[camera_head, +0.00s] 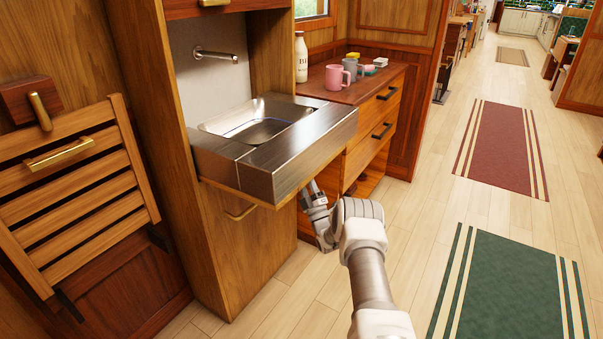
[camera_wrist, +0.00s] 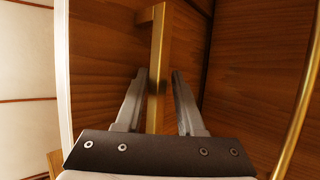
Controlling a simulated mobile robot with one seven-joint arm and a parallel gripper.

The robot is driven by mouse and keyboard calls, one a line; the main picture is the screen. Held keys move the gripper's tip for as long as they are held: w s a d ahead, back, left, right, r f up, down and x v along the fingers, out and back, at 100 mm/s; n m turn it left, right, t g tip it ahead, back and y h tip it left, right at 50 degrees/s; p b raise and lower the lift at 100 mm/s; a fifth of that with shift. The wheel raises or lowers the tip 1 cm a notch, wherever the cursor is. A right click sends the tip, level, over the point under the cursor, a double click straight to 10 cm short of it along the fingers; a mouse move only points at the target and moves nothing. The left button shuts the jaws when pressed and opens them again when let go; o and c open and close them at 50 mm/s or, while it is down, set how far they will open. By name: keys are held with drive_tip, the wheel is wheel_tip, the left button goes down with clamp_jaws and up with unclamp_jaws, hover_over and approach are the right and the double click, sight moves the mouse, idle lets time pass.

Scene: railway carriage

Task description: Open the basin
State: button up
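The steel basin (camera_head: 262,122) is folded out level from the tall wooden cabinet, its bowl facing up below a wall tap. My gripper (camera_head: 308,192) is low beside the basin's front right corner, partly hidden by my wrist. In the wrist view my gripper (camera_wrist: 156,82) is open, with one finger on each side of a brass handle (camera_wrist: 157,50) on a wooden panel. Gaps show between the bar and both fingers. The handle appears to be on the basin's wooden underside, which is hidden in the head view.
A drawer unit (camera_head: 375,120) stands behind, with a bottle (camera_head: 301,57) and pink mug (camera_head: 337,77) on top. A slatted folding panel (camera_head: 75,190) is at left. Floor at right is clear, with rugs.

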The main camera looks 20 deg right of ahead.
drive_tip(key=p+v, duration=0.4)
drive_tip(key=v, duration=1.3)
drive_tip(key=shift+p, duration=0.3)
drive_tip(key=shift+s+f, duration=0.1)
drive_tip(key=shift+s, duration=0.05)
